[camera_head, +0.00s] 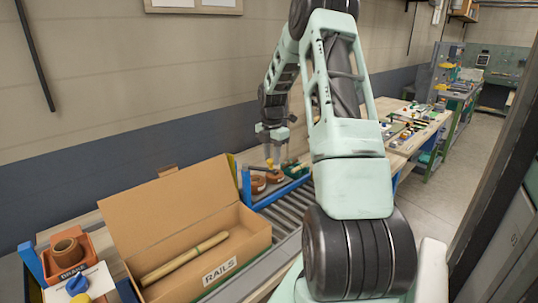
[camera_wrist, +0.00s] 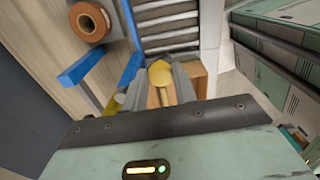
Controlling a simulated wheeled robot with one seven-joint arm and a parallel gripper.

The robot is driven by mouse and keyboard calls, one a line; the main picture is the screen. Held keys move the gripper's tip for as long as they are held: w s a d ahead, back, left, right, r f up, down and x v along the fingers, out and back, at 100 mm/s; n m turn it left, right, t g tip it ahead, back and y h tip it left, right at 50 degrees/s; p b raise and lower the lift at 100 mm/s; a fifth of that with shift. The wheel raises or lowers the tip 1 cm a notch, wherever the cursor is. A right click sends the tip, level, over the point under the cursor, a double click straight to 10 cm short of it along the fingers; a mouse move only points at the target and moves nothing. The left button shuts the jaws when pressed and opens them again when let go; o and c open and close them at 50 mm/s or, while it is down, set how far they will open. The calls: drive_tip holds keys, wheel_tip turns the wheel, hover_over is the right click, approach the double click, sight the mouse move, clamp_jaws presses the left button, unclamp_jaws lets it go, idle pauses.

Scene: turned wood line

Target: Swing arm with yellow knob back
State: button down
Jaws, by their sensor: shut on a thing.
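The yellow knob (camera_wrist: 160,75) sits between the two fingers of my gripper (camera_wrist: 160,88) in the wrist view, and the gripper is shut on it. In the head view my gripper (camera_head: 271,150) points down, with the small yellow knob (camera_head: 270,163) at its tips. Blue bars (camera_wrist: 88,66) lie just left of the fingers in the wrist view. A blue frame (camera_head: 279,191) also shows below the gripper in the head view. How the knob joins its arm is hidden by the fingers and too small to tell.
A roller conveyor (camera_head: 285,216) runs under the blue frame. Brown round wooden parts (camera_head: 275,176) stand beside the gripper. An open carton (camera_head: 222,270) marked RAILS holds a wooden rod (camera_head: 186,257). An orange bin (camera_head: 68,265) is at far left. A workbench (camera_head: 418,125) stands behind right.

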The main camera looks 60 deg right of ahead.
drive_tip(key=shift+w+d+r+n+p, duration=0.1)
drive_tip(key=shift+w+d+n+p, duration=0.3)
drive_tip(key=shift+n, duration=0.3)
drive_tip(key=shift+w+d+n+p, duration=0.15)
drive_tip(key=shift+d+n+p, duration=0.2)
drive_tip(key=shift+d+n, duration=0.3)
drive_tip(key=c, duration=1.1)
unclamp_jaws()
wheel_tip(320, 180, up, 17)
drive_tip(key=b, duration=0.4)
drive_tip(key=shift+r, duration=0.15)
